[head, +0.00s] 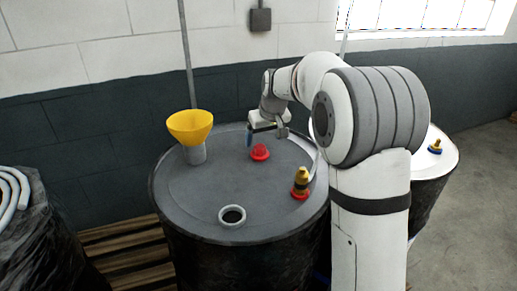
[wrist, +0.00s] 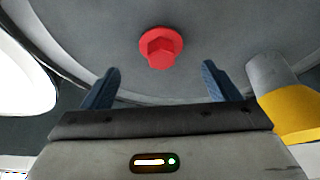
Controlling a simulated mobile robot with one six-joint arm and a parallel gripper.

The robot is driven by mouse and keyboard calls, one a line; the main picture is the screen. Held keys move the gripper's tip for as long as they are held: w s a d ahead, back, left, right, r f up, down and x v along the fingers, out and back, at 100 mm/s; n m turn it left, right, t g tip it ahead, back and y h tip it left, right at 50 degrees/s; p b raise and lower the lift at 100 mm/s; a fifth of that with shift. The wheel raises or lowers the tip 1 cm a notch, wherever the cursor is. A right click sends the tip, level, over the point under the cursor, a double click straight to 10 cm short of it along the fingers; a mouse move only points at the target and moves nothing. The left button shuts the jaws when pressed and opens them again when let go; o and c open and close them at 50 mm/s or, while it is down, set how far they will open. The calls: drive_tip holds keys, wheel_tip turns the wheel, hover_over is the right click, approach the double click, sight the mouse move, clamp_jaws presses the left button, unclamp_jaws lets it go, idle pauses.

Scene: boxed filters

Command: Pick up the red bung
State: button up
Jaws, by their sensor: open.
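The red bung (head: 260,152) sits on the grey drum lid (head: 200,222), toward its back middle. In the wrist view the bung (wrist: 160,47) has a hexagonal top on a round flange, and it shows beyond and between my two blue fingers. My gripper (head: 250,139) is over the lid, close to the bung and slightly to its left in the head view. In the wrist view my gripper (wrist: 160,85) is open, with nothing between the fingers. No contact with the bung is visible.
A yellow funnel (head: 190,126) stands on a grey neck at the lid's left. A brass fitting (head: 302,180) on a red base is at the right. An open ringed hole (head: 232,216) is at the front. Another drum (head: 440,160) stands at right. A wall is behind.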

sight(260, 146)
drive_tip(key=x, duration=0.2)
drive_tip(key=p+x, duration=0.1)
drive_tip(key=x, duration=0.4)
drive_tip(key=shift+w+a+r+p, duration=0.15)
drive_tip(key=shift+w+p, duration=0.1)
drive_tip(key=shift+p, duration=0.05)
drive_tip(key=shift+c, duration=0.3)
drive_tip(key=c, duration=1)
